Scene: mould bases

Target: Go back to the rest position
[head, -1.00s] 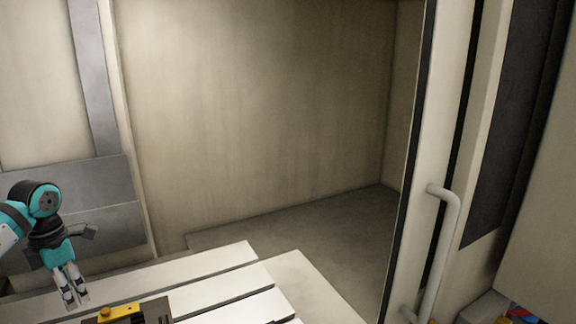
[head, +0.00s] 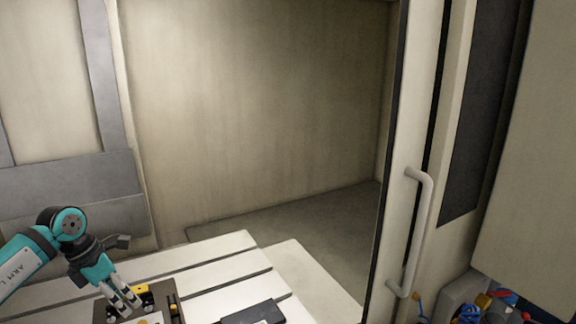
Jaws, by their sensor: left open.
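My left gripper (head: 123,303) is at the lower left of the head view, its fingers pointing down. It is open, and its fingertips overlap a dark fixture (head: 172,291) with yellow parts in the picture. I cannot tell whether they touch it. Nothing shows between the fingers. The fixture stands on the pale slotted table (head: 214,256). My right gripper is not in view.
A dark flat block (head: 251,313) lies on the table at the bottom edge. A door with a pale handle (head: 424,230) stands at the right. A grey bin (head: 455,299) with coloured parts is at the lower right. The enclosure's back is clear.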

